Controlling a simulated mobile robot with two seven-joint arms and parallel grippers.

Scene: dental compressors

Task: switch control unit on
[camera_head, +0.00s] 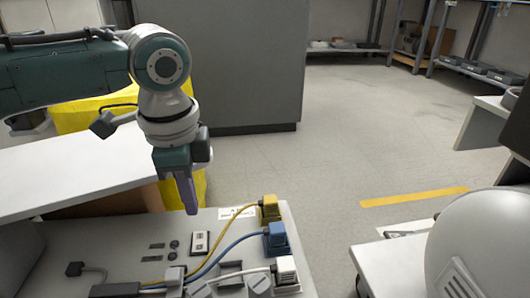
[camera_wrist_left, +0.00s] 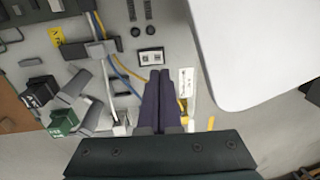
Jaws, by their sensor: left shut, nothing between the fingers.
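The grey control unit (camera_head: 135,262) lies at the bottom of the head view, with its panel facing up. In the left wrist view the switch plate (camera_wrist_left: 150,58) lies just beyond my fingertips. Whether the switch is on or off is too small to tell. My left gripper (camera_head: 192,210) points down above the back part of the panel, behind the switch plate. Its purple fingers (camera_wrist_left: 159,76) are shut together and empty. A gap to the plate shows in the head view. My right gripper is in neither view.
Yellow (camera_head: 270,208), blue (camera_head: 277,238) and white (camera_head: 286,270) plugs with cables line the panel's right edge. A white label (camera_head: 238,213) is near the back edge. A white tabletop (camera_head: 70,175) stands close on the left. The floor beyond is open.

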